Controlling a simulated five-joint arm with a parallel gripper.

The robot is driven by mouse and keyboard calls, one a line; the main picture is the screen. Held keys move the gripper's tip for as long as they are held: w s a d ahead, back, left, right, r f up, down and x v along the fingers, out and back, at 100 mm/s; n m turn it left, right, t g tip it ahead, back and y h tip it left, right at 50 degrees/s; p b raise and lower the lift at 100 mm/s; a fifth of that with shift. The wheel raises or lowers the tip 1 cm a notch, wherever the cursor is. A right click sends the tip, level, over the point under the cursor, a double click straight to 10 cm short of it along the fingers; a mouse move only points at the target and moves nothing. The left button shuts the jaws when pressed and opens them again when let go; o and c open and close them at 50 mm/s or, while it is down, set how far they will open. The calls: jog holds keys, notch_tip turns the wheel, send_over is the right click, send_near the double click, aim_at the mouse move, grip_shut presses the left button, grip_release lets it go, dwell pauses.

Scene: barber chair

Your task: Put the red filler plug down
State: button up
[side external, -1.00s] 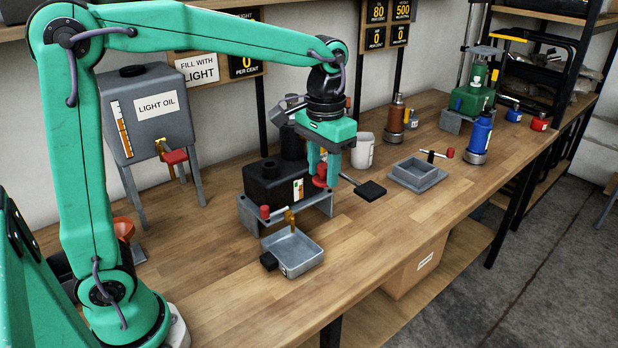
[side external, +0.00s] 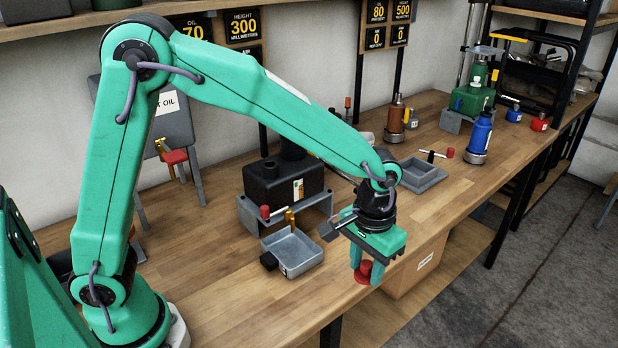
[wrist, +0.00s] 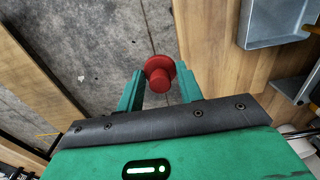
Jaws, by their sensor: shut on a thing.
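My gripper (side external: 368,273) is shut on the red filler plug (side external: 364,268), a round red knob with a flange. In the side external view the plug hangs between the fingertips, near the front edge of the workbench (side external: 335,300). The wrist view also shows the plug (wrist: 159,75) between the two green fingers, with grey floor and the bench's wood edge behind it. The black tank (side external: 268,184) stands on a grey stand behind and to the left of my gripper. The lower end of the plug is partly hidden by the fingers.
A grey drain tray (side external: 290,265) with a brass tap above it lies left of my gripper. An empty square grey tray (side external: 412,178) lies behind my wrist. A cardboard box (side external: 412,268) sits on the lower shelf. The bench front at left is clear.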

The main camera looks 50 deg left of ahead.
jog(key=w+a+f, duration=0.4)
jog(key=w+a, duration=0.1)
jog(key=w+a+f, duration=0.2)
jog(key=a, duration=0.1)
jog(key=shift+w+a+f, duration=0.1)
jog(key=shift+w+f, duration=0.3)
jog(key=shift+f, duration=2)
jog(key=shift+f, duration=0.15)
jog(key=o, duration=1)
jog(key=shift+c, duration=0.2)
notch_tip(320, 180, up, 12)
jog(key=shift+r, duration=0.2)
